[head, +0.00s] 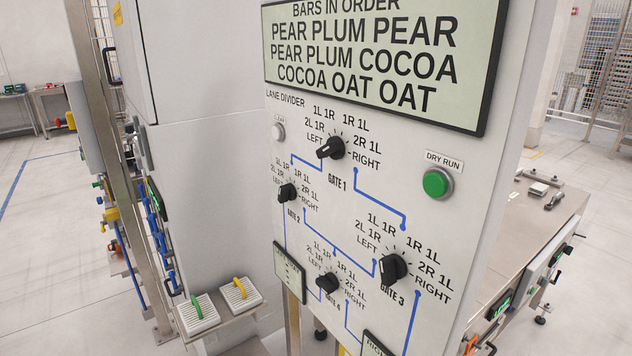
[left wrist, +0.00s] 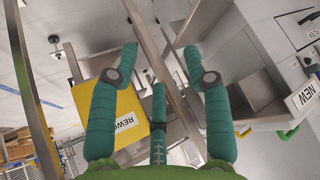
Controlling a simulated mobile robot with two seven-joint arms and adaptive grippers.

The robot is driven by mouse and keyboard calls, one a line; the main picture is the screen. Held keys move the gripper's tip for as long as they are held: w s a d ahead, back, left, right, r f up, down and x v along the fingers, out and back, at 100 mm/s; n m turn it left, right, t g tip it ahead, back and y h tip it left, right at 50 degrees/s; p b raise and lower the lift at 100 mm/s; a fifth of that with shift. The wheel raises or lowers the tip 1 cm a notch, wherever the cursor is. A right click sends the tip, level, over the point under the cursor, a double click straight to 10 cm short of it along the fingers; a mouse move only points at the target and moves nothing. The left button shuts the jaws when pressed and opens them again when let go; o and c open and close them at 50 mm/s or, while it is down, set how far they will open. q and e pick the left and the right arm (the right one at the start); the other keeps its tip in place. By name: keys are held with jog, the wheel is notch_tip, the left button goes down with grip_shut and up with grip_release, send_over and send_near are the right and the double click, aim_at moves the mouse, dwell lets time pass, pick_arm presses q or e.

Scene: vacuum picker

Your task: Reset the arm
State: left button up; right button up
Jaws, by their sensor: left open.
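My left gripper (left wrist: 160,68) shows in the left wrist view with its teal fingers spread apart. It is open, and nothing is between the fingers. Behind the fingers, a yellow bin or panel (left wrist: 125,108) labelled REWORK, partly covered by a finger, stands at the left. Grey metal posts and rails run close behind the fingertips. Neither gripper nor arm shows in the head view, and my right gripper is in no view.
A white control panel (head: 345,228) stands close ahead, with a display (head: 380,60), several black gate knobs and a green DRY RUN button (head: 437,183). A small shelf with white trays (head: 240,294) is at lower left. A steel table (head: 522,232) is at right.

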pick_arm(q)
jog(key=s+d+f+g, duration=0.1)
jog(key=s+f, duration=0.4)
jog(key=s, duration=0.7)
jog(key=s+d+f+n+g, duration=0.1)
jog(key=s+f, duration=0.4)
jog(key=s, duration=0.8)
jog(key=s+d+f+g, duration=0.3)
jog(key=s+f+g, duration=0.2)
jog(key=s, duration=0.8)
jog(key=shift+s+f+n+y, duration=0.2)
jog(key=shift+f+n+y, duration=0.15)
jog(key=shift+f, duration=0.25)
